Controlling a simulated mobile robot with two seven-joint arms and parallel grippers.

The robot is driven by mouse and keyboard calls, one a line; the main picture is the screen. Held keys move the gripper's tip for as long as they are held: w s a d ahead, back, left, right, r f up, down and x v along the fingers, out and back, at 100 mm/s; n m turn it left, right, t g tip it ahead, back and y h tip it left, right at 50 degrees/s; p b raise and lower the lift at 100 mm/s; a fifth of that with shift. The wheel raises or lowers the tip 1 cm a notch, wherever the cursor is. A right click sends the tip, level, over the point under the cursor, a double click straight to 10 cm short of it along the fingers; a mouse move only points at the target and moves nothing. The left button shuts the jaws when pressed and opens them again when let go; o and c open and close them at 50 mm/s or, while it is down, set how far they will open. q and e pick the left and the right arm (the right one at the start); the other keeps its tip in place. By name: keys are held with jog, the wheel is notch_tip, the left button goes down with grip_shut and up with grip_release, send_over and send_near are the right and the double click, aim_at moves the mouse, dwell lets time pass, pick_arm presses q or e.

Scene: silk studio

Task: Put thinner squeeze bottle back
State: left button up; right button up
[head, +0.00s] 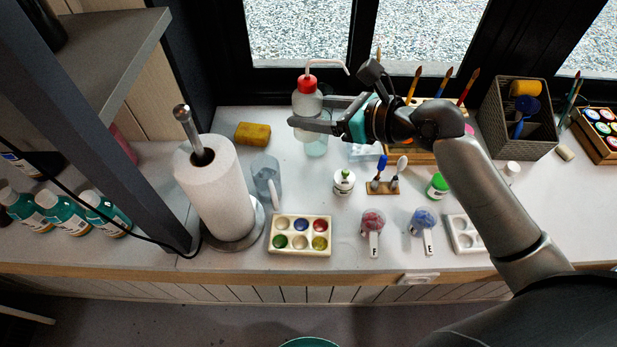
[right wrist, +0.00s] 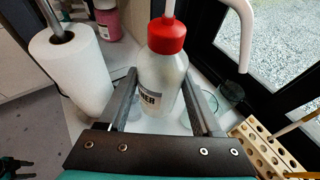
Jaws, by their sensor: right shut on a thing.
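The thinner squeeze bottle (head: 306,98) is a whitish, see-through bottle with a red cap and a bent spout. It is upright at the back of the worktop, near the window. My right gripper (head: 322,112) reaches it from the right and is shut on its body. In the right wrist view the bottle (right wrist: 162,82) stands between the two fingers (right wrist: 160,103), its label partly hidden by the left finger. I cannot tell whether its base touches the worktop.
A paper towel roll (head: 213,185) stands to the left, with a clear jug (head: 266,180) beside it. A yellow sponge (head: 253,133) lies behind. A paint palette (head: 299,235), a small white bottle (head: 344,182) and a brush stand (head: 382,187) are in front. A grey basket (head: 517,118) stands right.

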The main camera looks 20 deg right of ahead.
notch_tip(320, 180, down, 19)
jog(key=b, duration=0.8)
jog(key=shift+f, duration=0.15)
jog(key=o, duration=0.4)
jog(key=shift+f, duration=0.1)
jog(key=o, duration=0.5)
